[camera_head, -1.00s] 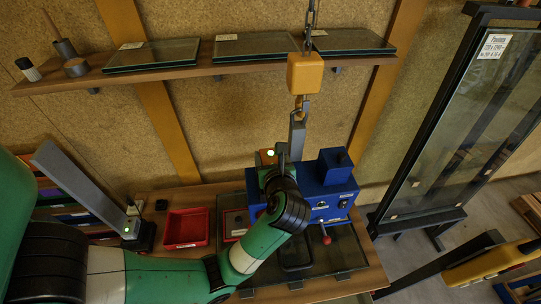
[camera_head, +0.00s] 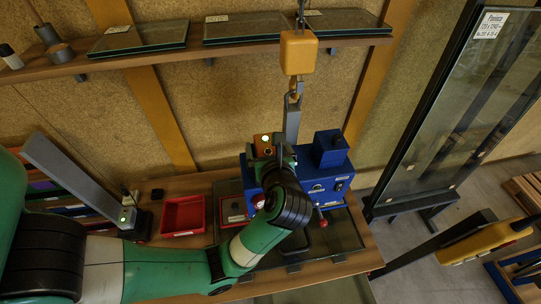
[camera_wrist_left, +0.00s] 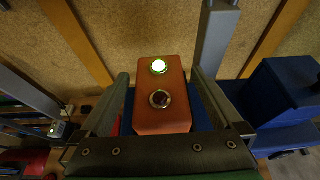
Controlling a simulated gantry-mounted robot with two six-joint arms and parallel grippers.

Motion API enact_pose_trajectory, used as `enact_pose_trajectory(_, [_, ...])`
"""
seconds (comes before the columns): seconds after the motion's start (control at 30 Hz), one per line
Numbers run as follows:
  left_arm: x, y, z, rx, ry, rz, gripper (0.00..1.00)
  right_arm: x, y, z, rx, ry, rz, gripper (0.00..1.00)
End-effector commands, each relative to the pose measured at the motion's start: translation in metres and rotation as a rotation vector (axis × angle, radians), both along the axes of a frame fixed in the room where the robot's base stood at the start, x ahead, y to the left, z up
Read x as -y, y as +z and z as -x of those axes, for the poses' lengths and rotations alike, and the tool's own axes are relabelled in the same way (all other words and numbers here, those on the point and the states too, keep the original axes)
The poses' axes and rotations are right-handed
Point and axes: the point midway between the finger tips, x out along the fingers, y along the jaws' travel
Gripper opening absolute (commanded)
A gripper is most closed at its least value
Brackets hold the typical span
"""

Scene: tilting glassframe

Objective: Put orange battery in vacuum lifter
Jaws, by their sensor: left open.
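The orange battery (camera_wrist_left: 162,112) is a block with a lit green-white light and a dark round knob on its face. It also shows in the head view (camera_head: 264,141), at the left of the blue vacuum lifter (camera_head: 328,183). My left gripper (camera_wrist_left: 160,75) is open, with one finger on each side of the battery; a gap shows beside the right finger. In the head view my left gripper (camera_head: 272,150) partly covers the battery and the lifter. I cannot tell whether the battery is seated in the lifter. My right gripper is not in view.
A yellow hoist block (camera_head: 298,52) and a grey bar hang above the lifter. A red tray (camera_head: 183,215) and a charger-like black box with a green light (camera_head: 128,216) stand on the bench to the left. A framed glass pane (camera_head: 462,110) stands at the right.

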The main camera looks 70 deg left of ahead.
Motion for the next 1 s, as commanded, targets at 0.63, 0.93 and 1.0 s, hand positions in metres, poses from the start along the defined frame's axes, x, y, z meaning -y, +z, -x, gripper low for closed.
enact_pose_trajectory(0.63, [0.077, 0.033, 0.016, 0.001, 0.000, -0.002, 1.00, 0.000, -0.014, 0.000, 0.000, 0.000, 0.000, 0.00])
enact_pose_trajectory(0.93, [0.068, 0.040, 0.018, 0.023, 0.029, 0.003, 1.00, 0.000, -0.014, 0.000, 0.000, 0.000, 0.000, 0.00])
enact_pose_trajectory(1.0, [0.054, 0.058, 0.026, 0.088, 0.096, 0.004, 1.00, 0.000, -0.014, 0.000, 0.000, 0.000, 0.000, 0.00])
